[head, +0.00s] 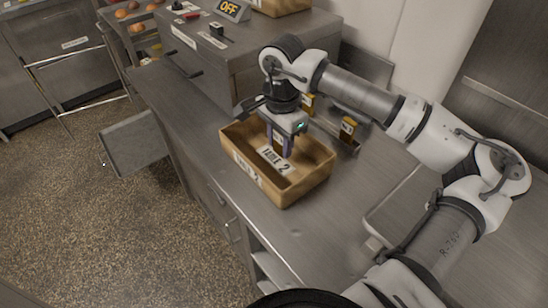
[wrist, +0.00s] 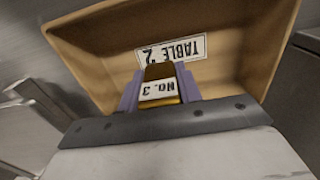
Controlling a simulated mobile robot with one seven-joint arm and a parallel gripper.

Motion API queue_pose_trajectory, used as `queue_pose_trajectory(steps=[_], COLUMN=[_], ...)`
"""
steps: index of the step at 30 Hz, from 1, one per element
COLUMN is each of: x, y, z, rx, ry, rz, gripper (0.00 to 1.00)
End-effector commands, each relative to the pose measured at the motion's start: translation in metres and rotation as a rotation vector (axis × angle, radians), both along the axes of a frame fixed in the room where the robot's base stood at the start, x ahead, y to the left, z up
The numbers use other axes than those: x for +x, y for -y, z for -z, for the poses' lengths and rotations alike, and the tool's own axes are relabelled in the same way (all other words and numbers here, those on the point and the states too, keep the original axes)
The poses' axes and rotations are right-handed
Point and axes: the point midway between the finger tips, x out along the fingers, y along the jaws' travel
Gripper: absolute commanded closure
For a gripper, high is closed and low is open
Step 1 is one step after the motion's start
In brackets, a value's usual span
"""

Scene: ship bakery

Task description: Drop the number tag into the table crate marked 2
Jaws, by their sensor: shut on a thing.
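A tan wooden crate (head: 310,180) stands on the steel counter, with "TABLE 2" labels on its outer front and inside. Its inside label also shows upside down in the wrist view, on the crate wall (wrist: 240,50). My gripper (head: 279,146) points down into the open crate. In the wrist view my gripper (wrist: 160,88) has its purple fingers shut on a brass-coloured number tag (wrist: 158,91) with a white label reading "No. 3", upside down. The tag is over or within the crate opening; I cannot tell whether it touches the crate floor.
The counter in front of the crate (head: 300,232) is clear.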

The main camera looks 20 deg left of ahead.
Motion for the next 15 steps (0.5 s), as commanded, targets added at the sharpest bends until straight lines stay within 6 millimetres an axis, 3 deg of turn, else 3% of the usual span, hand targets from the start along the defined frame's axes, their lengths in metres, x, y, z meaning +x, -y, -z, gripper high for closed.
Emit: queue_pose_trajectory(steps=[8,9,14,15], x=[0.0001,0.0,0.0,0.0], y=[-0.0001,-0.0001,-0.0001,-0.0001], z=[0.0022,0.0022,0.0021,0.0021], rx=[0.001,0.001,0.001,0.001], ry=[0.001,0.001,0.001,0.001], rz=[0.0,0.0,0.0,0.0], gripper=[0.89,0.62,0.41,0.4])
